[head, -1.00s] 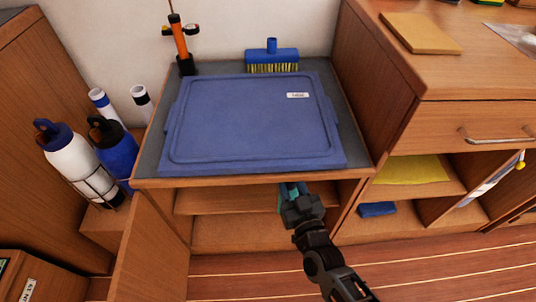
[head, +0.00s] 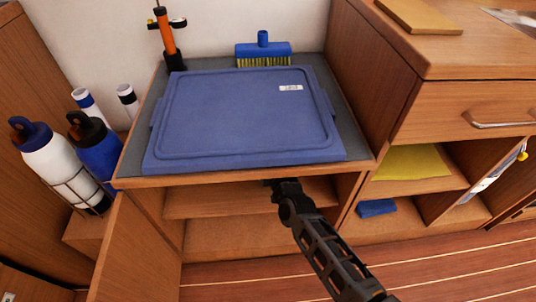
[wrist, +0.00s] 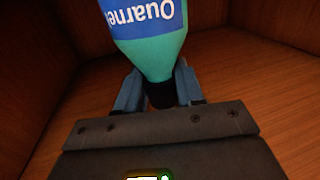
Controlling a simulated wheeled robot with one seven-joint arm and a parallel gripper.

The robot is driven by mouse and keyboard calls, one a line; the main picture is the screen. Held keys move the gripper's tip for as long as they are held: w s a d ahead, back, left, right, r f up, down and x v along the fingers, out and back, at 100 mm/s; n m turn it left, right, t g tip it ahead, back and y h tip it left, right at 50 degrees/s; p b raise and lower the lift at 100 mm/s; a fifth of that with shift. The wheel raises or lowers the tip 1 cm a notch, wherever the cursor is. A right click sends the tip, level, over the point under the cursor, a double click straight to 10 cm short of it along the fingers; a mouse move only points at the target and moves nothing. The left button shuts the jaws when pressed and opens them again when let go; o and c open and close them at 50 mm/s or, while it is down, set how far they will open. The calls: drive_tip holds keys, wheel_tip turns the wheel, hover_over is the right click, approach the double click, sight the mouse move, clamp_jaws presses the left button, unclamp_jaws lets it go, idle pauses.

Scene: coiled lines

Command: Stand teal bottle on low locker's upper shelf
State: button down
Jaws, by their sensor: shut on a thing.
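The teal bottle (wrist: 157,50) shows large in the wrist view, with a blue and white label and a dark neck end between my fingers. My gripper (wrist: 158,92) is shut on it at that narrow end. In the head view my gripper (head: 284,186) reaches under the top of the low locker, and the bottle is hidden there. The low locker (head: 240,180) stands with its door (head: 130,255) swung open at the left. Its upper shelf (head: 225,202) shows below the top. I cannot tell whether the bottle touches the shelf.
A blue lid (head: 240,115) covers most of the locker's top, with a brush (head: 263,52) behind it. White (head: 60,165) and blue (head: 97,150) bottles stand at the left. An open cabinet (head: 410,165) with a yellow cloth adjoins at the right.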

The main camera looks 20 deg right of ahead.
drive_tip(key=shift+f, duration=0.55)
drive_tip(key=c, duration=0.7)
unclamp_jaws()
drive_tip(key=shift+f, duration=0.1)
drive_tip(key=shift+r, duration=0.25)
drive_tip(key=s+p, duration=0.3)
drive_tip(key=s, duration=0.9)
drive_tip(key=shift+a, duration=0.45)
drive_tip(key=shift+f, duration=0.1)
